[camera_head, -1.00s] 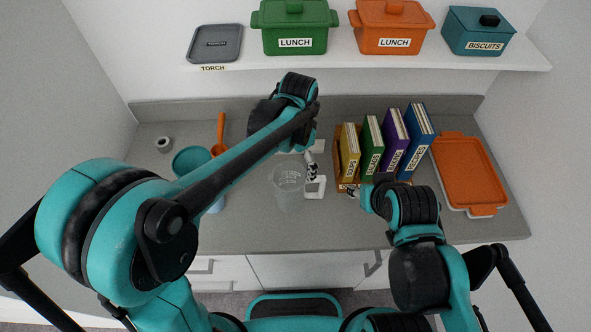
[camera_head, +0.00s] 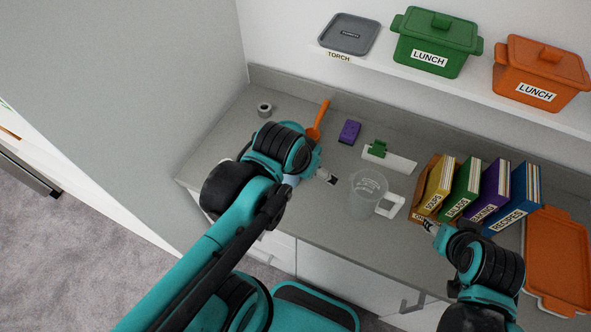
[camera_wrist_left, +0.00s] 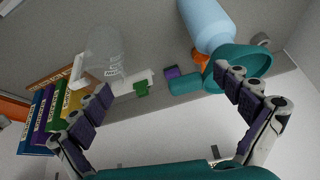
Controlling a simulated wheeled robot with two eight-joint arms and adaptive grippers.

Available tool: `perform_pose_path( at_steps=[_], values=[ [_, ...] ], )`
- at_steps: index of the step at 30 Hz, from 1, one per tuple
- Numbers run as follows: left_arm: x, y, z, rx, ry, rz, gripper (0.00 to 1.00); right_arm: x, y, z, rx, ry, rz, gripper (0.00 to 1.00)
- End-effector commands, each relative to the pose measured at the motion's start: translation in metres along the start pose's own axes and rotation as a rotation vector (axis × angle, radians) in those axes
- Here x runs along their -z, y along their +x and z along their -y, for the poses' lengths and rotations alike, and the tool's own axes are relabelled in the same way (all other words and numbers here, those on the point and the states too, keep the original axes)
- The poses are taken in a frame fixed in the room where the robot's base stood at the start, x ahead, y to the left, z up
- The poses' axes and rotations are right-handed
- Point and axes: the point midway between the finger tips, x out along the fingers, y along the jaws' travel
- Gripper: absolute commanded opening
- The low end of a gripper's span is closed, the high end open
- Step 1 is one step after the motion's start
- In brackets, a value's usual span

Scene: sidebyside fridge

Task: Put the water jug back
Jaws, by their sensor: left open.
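The clear water jug (camera_head: 368,195) stands upright on the grey counter, its white handle on the right. It also shows in the left wrist view (camera_wrist_left: 104,48). My left gripper (camera_head: 328,177) is left of the jug, apart from it. In the left wrist view its jaws (camera_wrist_left: 165,86) are open with nothing between them. My right gripper (camera_head: 430,227) is right of the jug, in front of the books; its fingers are too small to judge.
Several upright books (camera_head: 462,190) and an orange tray (camera_head: 556,262) are on the right. A purple item (camera_head: 349,131), green clip (camera_head: 377,148) and orange scoop (camera_head: 318,120) lie behind. A light blue bottle (camera_wrist_left: 207,25) and teal pot (camera_wrist_left: 245,60) show in the wrist view.

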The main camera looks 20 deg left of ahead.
Motion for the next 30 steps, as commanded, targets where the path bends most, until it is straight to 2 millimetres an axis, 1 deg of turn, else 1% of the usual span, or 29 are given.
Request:
perform_pose_path(
  at_steps=[1, 3, 6, 16, 19, 23, 30],
  values=[
    [-0.011, -0.002, 0.007, 0.015, -0.05, -0.03, 1.0, 0.0, 0.0, 0.0, 0.0, 0.0, 0.0, 0.43],
    [-0.02, -0.003, 0.014, 0.029, -0.104, -0.067, 1.0, 0.0, 0.0, 0.0, 0.0, 0.0, 0.0, 0.43],
    [-0.027, -0.003, 0.019, 0.04, -0.152, -0.1, 1.0, 0.0, 0.0, 0.0, 0.0, 0.0, 0.0, 0.43],
    [-0.029, -0.003, 0.021, 0.044, -0.169, -0.113, 1.0, 0.0, 0.0, 0.0, 0.0, 0.0, 0.0, 0.43],
    [-0.031, 0.001, 0.021, 0.044, -0.169, -0.112, 1.0, -0.003, 0.004, 0.0, 0.0, 0.0, 0.0, 0.43],
    [-0.042, 0.019, 0.019, 0.044, -0.168, -0.112, 1.0, -0.015, 0.021, 0.0, 0.0, 0.0, 0.0, 0.43],
    [-0.073, 0.076, 0.016, 0.044, -0.168, -0.111, 1.0, -0.053, 0.074, 0.0, 0.0, 0.0, 0.0, 0.43]
  ],
)
